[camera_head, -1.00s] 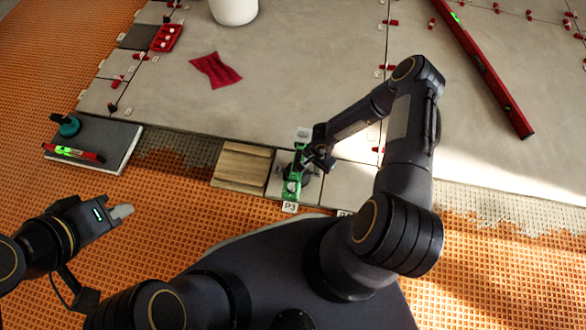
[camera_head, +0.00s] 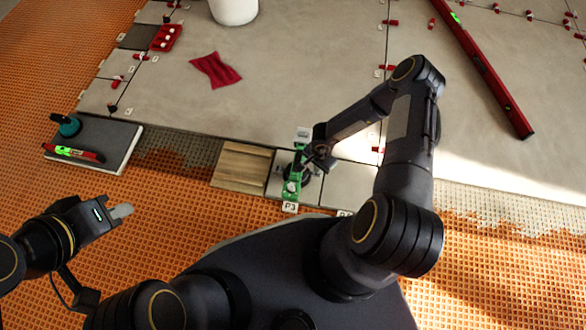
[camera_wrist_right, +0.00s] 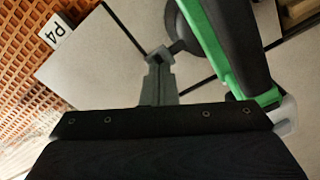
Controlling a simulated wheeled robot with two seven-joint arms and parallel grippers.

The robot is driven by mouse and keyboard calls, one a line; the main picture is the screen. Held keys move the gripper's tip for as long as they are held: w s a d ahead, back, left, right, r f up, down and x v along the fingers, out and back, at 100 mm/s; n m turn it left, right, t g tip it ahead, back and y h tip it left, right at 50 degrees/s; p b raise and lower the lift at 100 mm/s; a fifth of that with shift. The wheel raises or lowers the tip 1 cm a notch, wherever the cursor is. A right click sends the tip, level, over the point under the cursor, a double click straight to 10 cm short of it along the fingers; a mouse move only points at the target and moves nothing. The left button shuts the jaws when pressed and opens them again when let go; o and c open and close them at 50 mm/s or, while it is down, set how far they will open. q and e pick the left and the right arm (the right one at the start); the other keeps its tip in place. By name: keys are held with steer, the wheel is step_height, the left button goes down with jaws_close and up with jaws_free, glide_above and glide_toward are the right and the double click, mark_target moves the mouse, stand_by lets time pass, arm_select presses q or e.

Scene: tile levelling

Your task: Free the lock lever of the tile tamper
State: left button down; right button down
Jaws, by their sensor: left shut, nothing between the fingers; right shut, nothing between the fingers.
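The tile tamper (camera_head: 291,186), green with black parts, stands on a small tile beside the P3 label. In the right wrist view its green body with a black grip (camera_wrist_right: 222,45) runs along the upper right, with a pale grey end piece (camera_wrist_right: 284,116). I cannot tell which part is the lock lever. My right gripper (camera_head: 312,165) is at the tamper's right side; in the wrist view its shut fingers (camera_wrist_right: 160,62) lie beside a dark round part of the tamper. My left gripper (camera_head: 122,211) is shut and empty above the orange mat, far from the tamper.
A wooden block (camera_head: 243,166) lies just left of the tamper. A grey slab (camera_head: 110,140) carries a teal-handled tool and a small level. A red cloth (camera_head: 216,70), a white bucket (camera_head: 234,8) and a long red level (camera_head: 483,67) lie on the tiled floor.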

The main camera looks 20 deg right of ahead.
steer(key=shift+f+b, duration=1.2)
steer(key=shift+f, duration=0.35)
stand_by(0.5)
steer(key=shift+r, duration=0.1)
steer(key=shift+r+p, duration=3.1)
steer(key=shift+r, duration=0.3)
